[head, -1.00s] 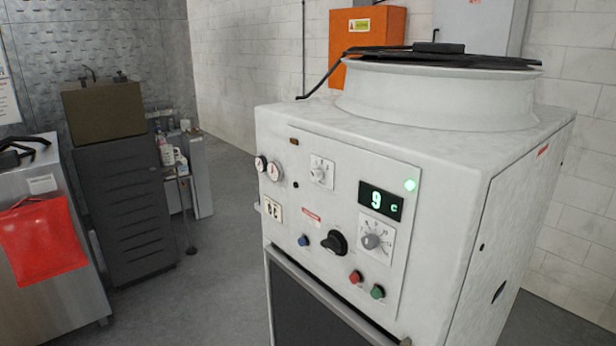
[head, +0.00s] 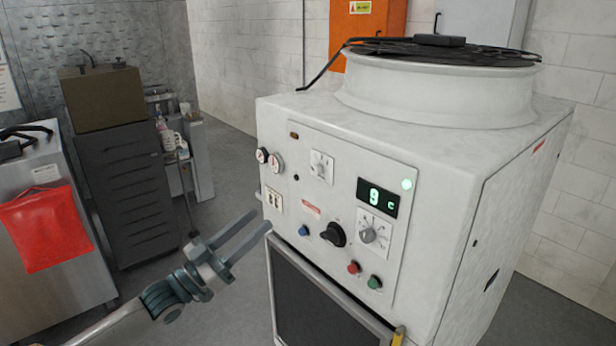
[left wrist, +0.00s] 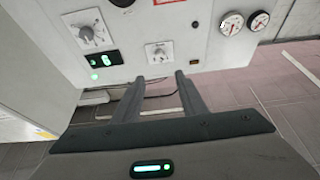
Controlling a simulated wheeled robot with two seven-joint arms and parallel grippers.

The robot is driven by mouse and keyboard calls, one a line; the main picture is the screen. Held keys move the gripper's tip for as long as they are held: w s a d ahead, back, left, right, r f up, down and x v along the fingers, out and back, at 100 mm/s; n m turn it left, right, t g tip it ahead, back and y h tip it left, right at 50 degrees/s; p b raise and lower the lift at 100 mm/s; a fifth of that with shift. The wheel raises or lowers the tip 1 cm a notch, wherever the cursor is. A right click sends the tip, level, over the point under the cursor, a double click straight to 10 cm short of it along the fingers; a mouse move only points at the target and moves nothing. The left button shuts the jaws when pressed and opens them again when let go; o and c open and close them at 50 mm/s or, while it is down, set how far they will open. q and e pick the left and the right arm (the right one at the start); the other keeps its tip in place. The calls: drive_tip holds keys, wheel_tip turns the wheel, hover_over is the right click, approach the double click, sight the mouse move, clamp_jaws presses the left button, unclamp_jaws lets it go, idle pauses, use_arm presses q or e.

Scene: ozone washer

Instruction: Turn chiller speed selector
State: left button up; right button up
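The white chiller (head: 500,170) has a control panel on its front. The panel carries a small selector knob (head: 321,166) at upper left, a black rotary knob (head: 333,235) at lower middle and a grey dial knob (head: 368,235) on a scale plate. I cannot tell by label which is the speed selector. My left gripper (head: 260,222) is open and empty, left of and apart from the panel. In the left wrist view the panel appears upside down; the open fingers (left wrist: 157,80) point toward its edge near the small selector (left wrist: 159,52). My right gripper does not show.
The display (head: 378,198) reads 9 C. Two gauges (head: 269,159), a blue button (head: 304,231), a red button (head: 354,267) and a green button (head: 375,282) sit nearby. A dark cabinet (head: 128,190) and a steel unit with red cloth (head: 48,228) stand left. Open floor lies between.

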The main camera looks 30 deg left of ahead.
sight(314, 173)
use_arm(q)
drive_tip(key=shift+w, duration=0.15)
drive_tip(key=p+x, duration=0.6)
drive_tip(key=x, duration=0.9)
drive_tip(key=shift+w+r, duration=0.2)
drive_tip(key=shift+x, duration=0.8)
drive_tip(key=shift+f, duration=0.15)
clamp_jaws()
